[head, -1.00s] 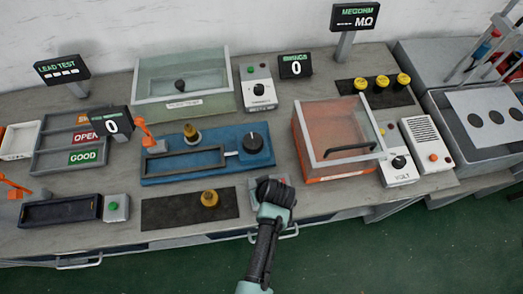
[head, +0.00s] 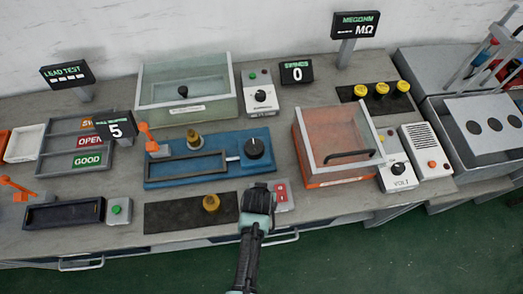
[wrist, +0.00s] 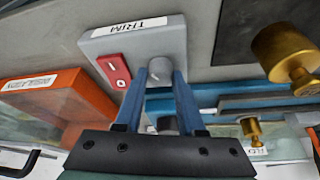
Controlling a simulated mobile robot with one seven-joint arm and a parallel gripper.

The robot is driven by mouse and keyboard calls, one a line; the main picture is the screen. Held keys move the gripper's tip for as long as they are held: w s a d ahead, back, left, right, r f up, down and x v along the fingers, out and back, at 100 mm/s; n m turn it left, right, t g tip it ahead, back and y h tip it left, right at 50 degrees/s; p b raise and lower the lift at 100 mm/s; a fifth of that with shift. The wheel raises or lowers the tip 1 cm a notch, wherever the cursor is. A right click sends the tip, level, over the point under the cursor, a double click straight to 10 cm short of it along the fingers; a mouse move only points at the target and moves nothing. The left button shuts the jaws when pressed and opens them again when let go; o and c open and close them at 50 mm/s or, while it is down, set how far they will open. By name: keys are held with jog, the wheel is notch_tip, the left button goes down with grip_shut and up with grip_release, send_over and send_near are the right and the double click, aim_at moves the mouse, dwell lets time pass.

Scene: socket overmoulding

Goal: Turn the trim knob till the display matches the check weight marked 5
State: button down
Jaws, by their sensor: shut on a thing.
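The trim box is a small grey box (wrist: 130,38) labelled TRIM, with a red rocker switch (wrist: 113,70). It also shows at the bench front in the head view (head: 291,199), partly hidden by my gripper. Its grey trim knob (wrist: 160,70) sits between the blue fingers of my gripper (wrist: 162,82), which is shut on it. My gripper (head: 257,198) hides the knob in the head view. The small black display (head: 117,127) at the left reads 5. A brass weight (head: 211,203) stands on the black mat; its marking is not legible.
A blue fixture (head: 165,180) with a black dial and another brass piece (head: 194,141) lies behind. An orange box with a clear lid (head: 318,178) stands to the right of the trim box. The bench front edge is close to my gripper.

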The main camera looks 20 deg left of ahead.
dwell(0.3)
jog(key=c, duration=0.5)
grip_release()
jog(key=v, duration=1.3)
